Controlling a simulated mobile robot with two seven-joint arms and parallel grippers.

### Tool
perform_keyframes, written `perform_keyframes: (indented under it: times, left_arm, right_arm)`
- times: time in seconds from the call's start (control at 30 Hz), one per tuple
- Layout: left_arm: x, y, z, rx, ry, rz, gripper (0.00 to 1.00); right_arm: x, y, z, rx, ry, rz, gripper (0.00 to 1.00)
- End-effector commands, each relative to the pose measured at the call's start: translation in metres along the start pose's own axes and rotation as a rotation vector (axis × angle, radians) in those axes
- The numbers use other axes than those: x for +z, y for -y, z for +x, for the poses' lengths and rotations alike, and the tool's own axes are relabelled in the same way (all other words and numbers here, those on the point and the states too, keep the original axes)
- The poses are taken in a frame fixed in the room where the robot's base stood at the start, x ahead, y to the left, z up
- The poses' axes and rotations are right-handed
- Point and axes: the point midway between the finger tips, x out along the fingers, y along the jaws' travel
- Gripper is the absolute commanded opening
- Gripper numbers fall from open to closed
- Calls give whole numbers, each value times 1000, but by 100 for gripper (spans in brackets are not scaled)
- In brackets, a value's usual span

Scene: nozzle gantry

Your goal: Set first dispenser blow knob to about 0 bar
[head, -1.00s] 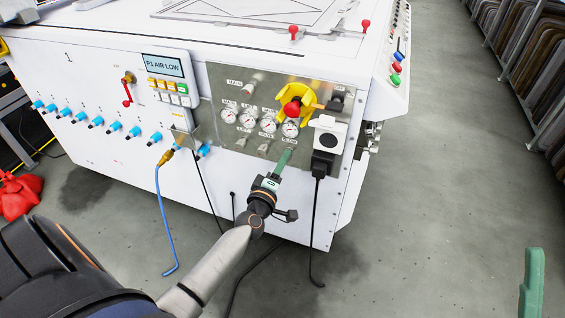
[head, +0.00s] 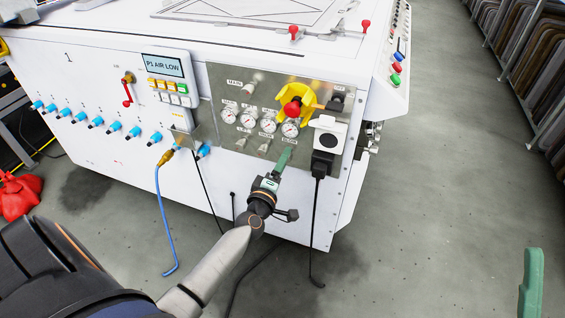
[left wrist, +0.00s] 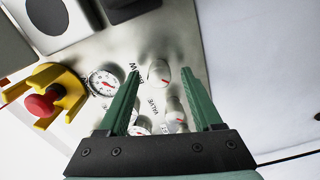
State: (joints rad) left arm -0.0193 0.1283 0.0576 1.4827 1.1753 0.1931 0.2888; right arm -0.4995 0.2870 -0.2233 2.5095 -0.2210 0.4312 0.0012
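A round grey knob (left wrist: 159,72) with a red pointer mark shows in the left wrist view, with a partly legible label ending in "OW" beside it. My left gripper (left wrist: 160,78) is open, its two green fingers on either side of this knob; I cannot tell if they touch it. In the head view my left gripper (head: 283,158) covers the spot below the rightmost gauge (head: 290,127). Only one green finger of my right gripper (head: 532,284) shows, at the lower right.
A red emergency stop (head: 292,108) on a yellow mount sits just above the gauges. A black plug (head: 322,163) with a hanging cable is right of my left gripper. A blue hose (head: 160,210) hangs at the left. The display (head: 164,65) reads "P1 AIR LOW". The floor at right is clear.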

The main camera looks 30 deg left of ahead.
Motion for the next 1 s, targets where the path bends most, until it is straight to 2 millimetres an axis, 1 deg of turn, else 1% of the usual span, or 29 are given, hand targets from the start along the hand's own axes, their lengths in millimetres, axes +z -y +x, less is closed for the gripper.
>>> perform_keyframes:
  times: [0.23, 0.37, 0.47, 0.7, 0.8, 0.9, 1.0]
  left_arm:
    - [0, -1, -2, 1, 0, 2, 66]
    - [0, -1, -14, -1, 0, 3, 66]
    - [0, -1, -31, -3, 2, 2, 66]
    - [0, -1, -81, -3, 3, 3, 66]
    - [0, 0, -98, -3, 2, 3, 66]
    - [0, 0, -111, -2, 1, 2, 66]
    - [0, 0, -120, -1, 1, 1, 66]
  right_arm:
    - [-1, 0, 1, -1, -1, -1, 66]
    - [-3, -1, 3, -2, -1, -4, 66]
    - [-6, -2, 6, -3, -3, -8, 66]
    - [-12, -6, 11, -6, -8, -24, 66]
    - [-13, -6, 12, -6, -10, -29, 66]
    - [-14, -7, 13, -4, -12, -33, 66]
    - [-15, -8, 14, -1, -12, -35, 66]
